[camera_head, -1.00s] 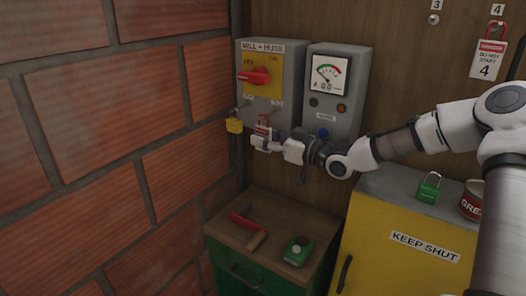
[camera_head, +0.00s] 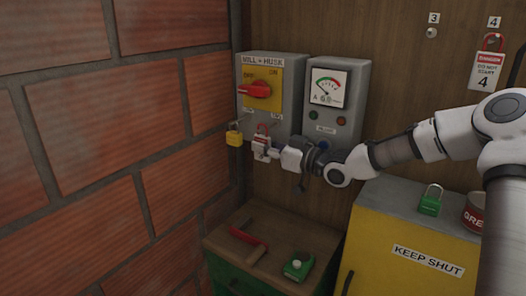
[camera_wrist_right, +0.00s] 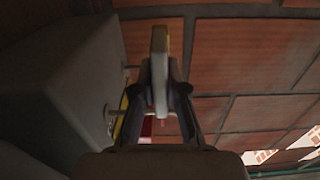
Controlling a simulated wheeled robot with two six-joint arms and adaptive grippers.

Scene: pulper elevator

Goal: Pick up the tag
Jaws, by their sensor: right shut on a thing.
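A white tag (camera_head: 260,147) with a red loop at its top is under the left grey switch box, near the wall corner. My right gripper (camera_head: 270,152) reaches it from the right and is shut on it. In the right wrist view the tag (camera_wrist_right: 160,70) shows nearly edge-on, upright between the fingertips of my right gripper (camera_wrist_right: 161,90). I cannot tell whether its loop is still on a peg of the box. My left gripper is out of view.
The switch box (camera_head: 247,95) has a red rotary handle (camera_head: 260,89); a yellow padlock (camera_head: 234,137) hangs below it. A meter box (camera_head: 361,90) is beside it. A red-handled tool (camera_head: 246,238) and green device (camera_head: 298,265) lie on the cabinet (camera_head: 313,234).

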